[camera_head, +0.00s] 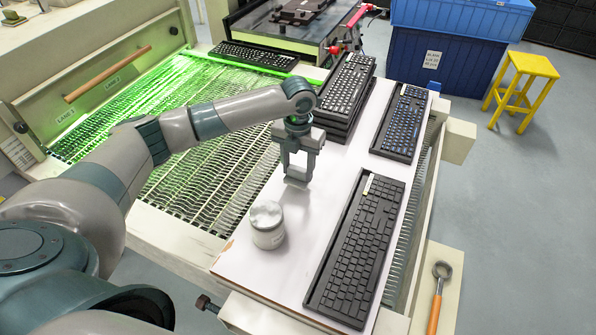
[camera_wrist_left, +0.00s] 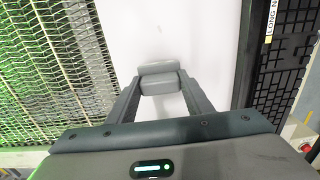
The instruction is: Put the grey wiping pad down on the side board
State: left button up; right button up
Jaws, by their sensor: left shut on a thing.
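My left gripper (camera_head: 298,167) is shut on the grey wiping pad (camera_head: 296,181), with its fingers pointing down over the white side board (camera_head: 318,162). The pad is a small grey block. It also shows in the left wrist view (camera_wrist_left: 160,69), between the fingertips, with the bare white board (camera_wrist_left: 205,45) behind it. I cannot tell whether the pad touches the board or is just above it. My right gripper is not in view.
A white jar (camera_head: 267,226) stands on the board nearer me. A black keyboard (camera_head: 360,240) lies to the right, another keyboard (camera_head: 403,122) behind it. Stacked keyboards (camera_head: 347,88) stand behind the gripper. A green-lit wire conveyor (camera_head: 190,120) runs along the left. An orange-handled wrench (camera_head: 436,300) lies front right.

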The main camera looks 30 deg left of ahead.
aim_at(298, 168)
pick_arm(q)
jog(key=shift+f, duration=1)
jog(key=shift+f, duration=0.15)
jog(key=o, duration=1.3)
notch_tip(298, 168, up, 12)
jog(key=b, duration=0.3)
